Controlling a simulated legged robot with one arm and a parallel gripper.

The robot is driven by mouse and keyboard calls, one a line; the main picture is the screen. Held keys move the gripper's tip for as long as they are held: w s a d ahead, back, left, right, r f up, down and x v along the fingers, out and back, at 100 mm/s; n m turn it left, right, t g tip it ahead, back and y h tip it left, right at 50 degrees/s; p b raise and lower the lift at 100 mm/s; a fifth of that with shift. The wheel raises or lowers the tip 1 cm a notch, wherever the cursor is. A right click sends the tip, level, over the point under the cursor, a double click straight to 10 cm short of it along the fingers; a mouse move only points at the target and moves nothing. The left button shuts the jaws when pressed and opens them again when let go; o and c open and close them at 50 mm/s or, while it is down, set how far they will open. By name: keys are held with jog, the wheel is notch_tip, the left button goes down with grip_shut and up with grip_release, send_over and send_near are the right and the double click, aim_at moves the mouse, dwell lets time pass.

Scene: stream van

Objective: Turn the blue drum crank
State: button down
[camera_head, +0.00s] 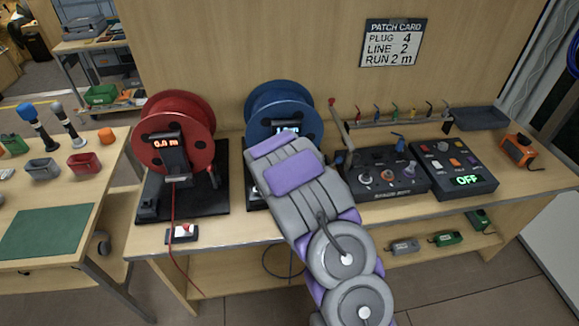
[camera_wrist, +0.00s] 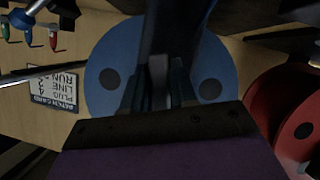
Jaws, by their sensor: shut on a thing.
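The blue drum (camera_head: 283,97) stands on the bench right of the red drum, with a small lit display (camera_head: 288,130) on its front post, too small to read. My arm covers the drum's lower front, its base and its crank in the head view. In the wrist view the blue drum (camera_wrist: 108,55) fills the middle, behind dark uprights. My gripper (camera_wrist: 163,88) is in front of it, its fingers close together on a narrow greyish piece, most likely the crank handle. The dark picture hides the crank's outline and its angle.
The red drum (camera_head: 174,112) stands close on the left, its display reading 0.0 m. A switch box (camera_head: 386,172) with an upright lever and a control unit (camera_head: 453,165) showing OFF stand to the right. A patch card (camera_head: 391,43) hangs on the wall.

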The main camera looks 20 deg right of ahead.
jog(key=shift+w+a+r+n, duration=0.1)
jog(key=shift+w+r+n, duration=0.15)
jog(key=shift+n, duration=0.15)
dwell(0.5)
dwell(0.8)
jog(key=c, duration=1)
grip_release()
jog(key=shift+f, duration=0.15)
jog(key=shift+c, duration=0.2)
jog(key=shift+s, duration=0.1)
jog(key=p+v, duration=0.5)
jog(key=v, duration=0.7)
jog(key=shift+a, duration=0.15)
jog(key=p, duration=0.3)
jog(key=shift+a+h, duration=0.1)
jog(key=shift+h, duration=0.2)
jog(key=p, duration=0.3)
jog(key=shift+s+a+r, duration=0.15)
jog(key=shift+s+r, duration=0.1)
jog(key=shift+r, duration=0.05)
